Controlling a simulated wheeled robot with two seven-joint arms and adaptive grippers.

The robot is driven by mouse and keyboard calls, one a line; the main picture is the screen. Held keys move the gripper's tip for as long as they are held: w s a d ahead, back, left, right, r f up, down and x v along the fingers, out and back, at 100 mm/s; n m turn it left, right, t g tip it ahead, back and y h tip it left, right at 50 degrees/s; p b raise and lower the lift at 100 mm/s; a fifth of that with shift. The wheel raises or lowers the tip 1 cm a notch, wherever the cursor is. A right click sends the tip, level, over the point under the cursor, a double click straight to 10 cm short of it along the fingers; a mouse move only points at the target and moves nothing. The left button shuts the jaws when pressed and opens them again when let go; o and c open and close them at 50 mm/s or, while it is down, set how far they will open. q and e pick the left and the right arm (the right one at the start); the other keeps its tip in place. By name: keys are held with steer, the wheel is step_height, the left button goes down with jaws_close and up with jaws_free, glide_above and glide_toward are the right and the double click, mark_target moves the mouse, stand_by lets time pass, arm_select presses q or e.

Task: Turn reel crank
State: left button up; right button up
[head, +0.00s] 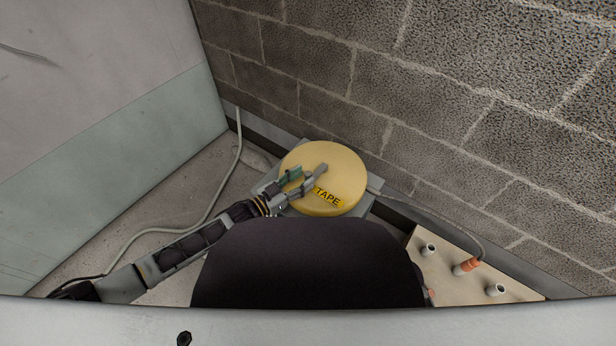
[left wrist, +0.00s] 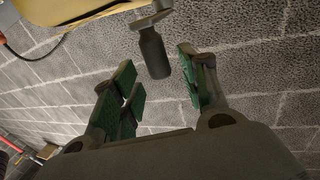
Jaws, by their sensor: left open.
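A round yellow reel (head: 342,172) marked TAPE sits on a grey base near the block wall. Its grey crank arm (head: 320,171) lies across the top. In the left wrist view the reel's edge (left wrist: 65,10) shows at the top left, and a dark crank handle (left wrist: 153,52) points into the space between my fingers. My left gripper (head: 298,181) is over the reel at the crank, and it also shows in the left wrist view (left wrist: 158,66). It is open, with its green-padded fingers on either side of the handle and gaps visible. My right gripper is out of view.
A beige box (head: 447,258) with white posts and an orange plug (head: 466,266) stands at the right. A grey conduit (head: 425,208) runs from the reel side to the plug. Another cable (head: 160,229) lies on the floor at the left. Walls close in behind and left.

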mark_target(308, 174)
arm_select(q)
steer(key=shift+b+x, duration=0.45)
steer(key=shift+x, duration=1.1)
jaws_close()
